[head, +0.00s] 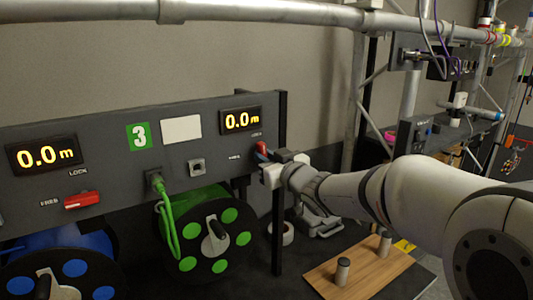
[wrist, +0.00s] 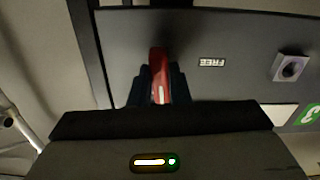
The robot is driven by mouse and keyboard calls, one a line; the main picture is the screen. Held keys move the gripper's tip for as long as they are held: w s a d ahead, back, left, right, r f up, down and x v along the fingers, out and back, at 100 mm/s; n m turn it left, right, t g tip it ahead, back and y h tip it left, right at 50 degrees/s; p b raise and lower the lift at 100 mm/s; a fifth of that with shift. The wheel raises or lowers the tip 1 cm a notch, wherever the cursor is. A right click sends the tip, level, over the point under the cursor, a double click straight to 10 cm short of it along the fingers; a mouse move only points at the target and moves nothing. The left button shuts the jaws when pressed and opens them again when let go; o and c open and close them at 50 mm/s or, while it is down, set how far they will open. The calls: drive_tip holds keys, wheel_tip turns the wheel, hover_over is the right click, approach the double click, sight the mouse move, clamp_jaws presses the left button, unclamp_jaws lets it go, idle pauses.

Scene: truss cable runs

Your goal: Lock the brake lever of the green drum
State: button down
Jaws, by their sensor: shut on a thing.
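The green drum (head: 207,240) hangs under the dark panel, with a green cable running up to a socket. Its red brake lever (head: 262,149) is at the panel's right end, between the FREE and LOCK labels, and partly covered by my gripper (head: 264,157). In the wrist view the red lever (wrist: 160,75) stands lengthwise between the two dark fingers of my gripper (wrist: 160,88), which is shut on it. The FREE label (wrist: 212,62) appears upside down beside the lever. The LOCK label is hidden in the wrist view.
The blue drum (head: 62,258) and its red lever (head: 82,200) are at the left. Both displays read 0.0 m. A black post (head: 278,225) stands below the panel's right end. A wooden board (head: 360,273) with two pegs and a white tape roll (head: 287,233) lie on the table.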

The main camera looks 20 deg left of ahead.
drive_tip(key=shift+f+m, duration=0.25)
drive_tip(key=shift+m, duration=0.45)
drive_tip(key=c, duration=1.4)
unclamp_jaws()
drive_tip(key=shift+r, duration=0.1)
drive_tip(key=shift+o, duration=0.2)
drive_tip(key=b+v, duration=0.1)
drive_tip(key=v, duration=0.7)
